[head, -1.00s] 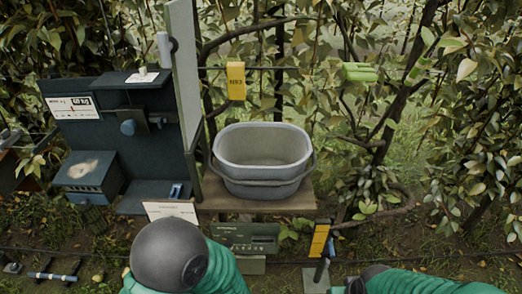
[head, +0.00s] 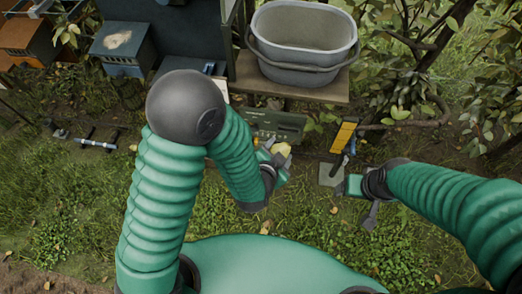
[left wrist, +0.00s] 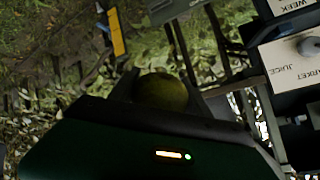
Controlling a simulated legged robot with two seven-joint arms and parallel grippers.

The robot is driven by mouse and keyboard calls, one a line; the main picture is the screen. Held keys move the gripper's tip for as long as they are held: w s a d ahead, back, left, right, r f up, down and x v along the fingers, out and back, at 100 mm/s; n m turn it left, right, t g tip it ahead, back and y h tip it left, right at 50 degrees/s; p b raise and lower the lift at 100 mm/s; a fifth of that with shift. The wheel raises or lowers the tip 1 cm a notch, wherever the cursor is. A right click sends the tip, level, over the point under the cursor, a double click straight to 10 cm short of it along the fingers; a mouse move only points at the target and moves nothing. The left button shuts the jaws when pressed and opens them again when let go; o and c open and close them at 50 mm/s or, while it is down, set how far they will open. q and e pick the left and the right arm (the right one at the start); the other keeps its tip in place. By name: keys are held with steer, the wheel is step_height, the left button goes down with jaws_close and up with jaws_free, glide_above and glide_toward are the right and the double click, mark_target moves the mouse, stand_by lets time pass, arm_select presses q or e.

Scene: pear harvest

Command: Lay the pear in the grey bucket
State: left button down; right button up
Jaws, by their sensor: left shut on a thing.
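The grey bucket (head: 303,73) stands upright on a wooden shelf at the top of the head view, its handle hanging across the front. I see into it, and the visible inside looks empty. My left gripper (head: 278,157) is below and in front of the shelf, shut on the yellowish pear (head: 283,149). In the left wrist view the pear (left wrist: 160,91) looks dark green and sits between the fingers (left wrist: 162,92), its lower part hidden by the gripper body. My right gripper (head: 360,190) is low, right of the left one, apart from the bucket; its jaw opening is unclear.
The shelf (head: 328,92) has a green box (head: 275,125) beneath it. A yellow-marked post (head: 343,137) stands between the shelf and my right gripper. A dark cabinet (head: 180,35) is left of the bucket. Branches and leaves (head: 450,80) fill the right side.

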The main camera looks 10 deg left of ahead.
arm_select(q)
steer(key=shift+d+r, duration=0.1)
steer(key=shift+r, duration=0.05)
steer(key=shift+s+r, duration=0.1)
steer(key=shift+r, duration=0.2)
steer(key=s+a+r+n+y, duration=0.5)
steer(key=a+r+n+y, duration=0.1)
steer(key=r+n+y, duration=0.15)
steer(key=w+a+f+n+g+y, duration=0.1)
steer(key=a+f+n+g+y, duration=0.2)
steer(key=a+f, duration=0.7)
steer(key=shift+w+a+n+g+y, duration=0.15)
steer(key=shift+a+n+g+y, duration=0.3)
steer(key=shift+a+n, duration=0.55)
